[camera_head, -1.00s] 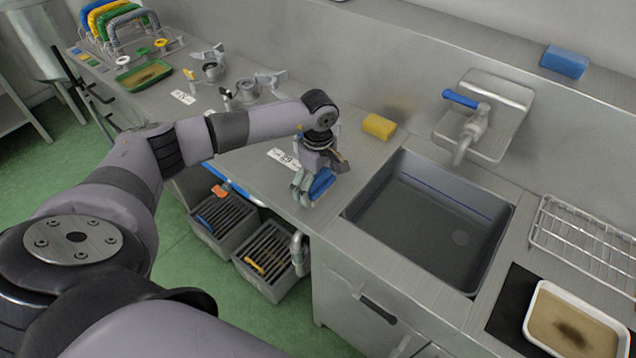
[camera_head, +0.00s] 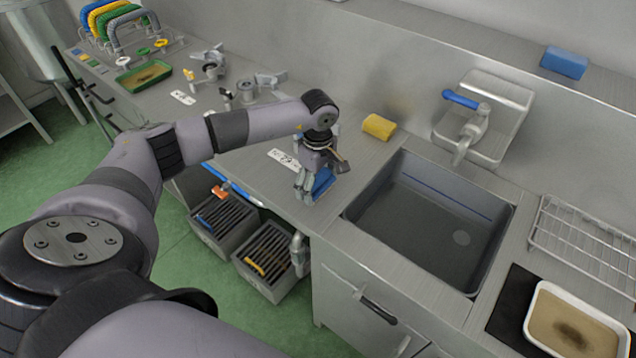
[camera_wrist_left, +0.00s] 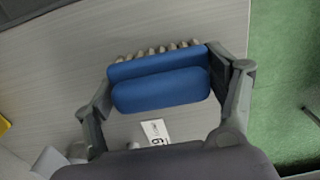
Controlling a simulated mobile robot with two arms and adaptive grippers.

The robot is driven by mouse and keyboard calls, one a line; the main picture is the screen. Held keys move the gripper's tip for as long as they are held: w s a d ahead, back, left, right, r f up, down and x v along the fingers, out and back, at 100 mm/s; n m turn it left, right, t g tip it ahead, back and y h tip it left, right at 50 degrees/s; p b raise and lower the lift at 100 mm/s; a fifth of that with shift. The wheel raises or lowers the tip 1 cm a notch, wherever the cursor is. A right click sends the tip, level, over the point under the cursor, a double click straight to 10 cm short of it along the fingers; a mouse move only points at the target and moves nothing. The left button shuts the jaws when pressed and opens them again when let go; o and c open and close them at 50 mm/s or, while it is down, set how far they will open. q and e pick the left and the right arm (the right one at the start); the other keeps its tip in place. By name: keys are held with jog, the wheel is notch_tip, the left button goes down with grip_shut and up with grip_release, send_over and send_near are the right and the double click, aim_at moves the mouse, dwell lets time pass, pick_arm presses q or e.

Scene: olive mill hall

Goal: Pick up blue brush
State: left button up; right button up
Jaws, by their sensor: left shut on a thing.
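The blue brush (camera_head: 322,183) is at the counter's front edge, left of the sink. In the left wrist view the brush (camera_wrist_left: 160,83) shows a blue two-part back with a row of pale bristle tufts along its far side. My left gripper (camera_head: 314,187) is shut on it, with one finger at each end of the brush; the fingers also show in the left wrist view (camera_wrist_left: 165,92). I cannot tell whether the brush touches the counter. My right gripper is not in view.
A white number card (camera_head: 283,158) lies beside the gripper. A blue sponge (camera_head: 564,62) sits on the back ledge. Grey crates (camera_head: 222,222) stand on the floor below. A white tray (camera_head: 575,325) is at right.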

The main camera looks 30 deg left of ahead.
aim_at(318, 176)
pick_arm(q)
notch_tip(318, 176, up, 20)
jog(key=b, duration=0.4)
